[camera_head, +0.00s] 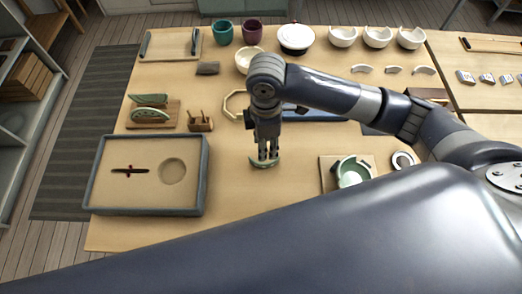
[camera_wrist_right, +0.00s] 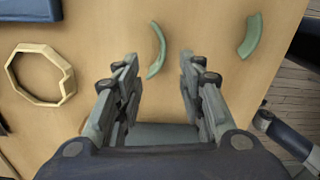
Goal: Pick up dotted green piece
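A curved green piece (camera_wrist_right: 157,50) lies on the table just beyond and between the fingertips of my right gripper (camera_wrist_right: 158,65), apart from both fingers in this view. The gripper is open and empty. In the head view my right gripper (camera_head: 266,157) points straight down over a green piece (camera_head: 257,164), whose middle it partly hides. A second curved green piece (camera_wrist_right: 250,36) lies to the right in the wrist view. No dots can be made out on either piece. My left gripper is not in view.
A sand tray (camera_head: 95,188) stands at left, below a rack (camera_head: 170,113) with green pieces. An octagonal ring (camera_head: 237,105) lies behind the right gripper. Bowls (camera_head: 377,37) line the back. Bare table lies between the sand tray and the gripper.

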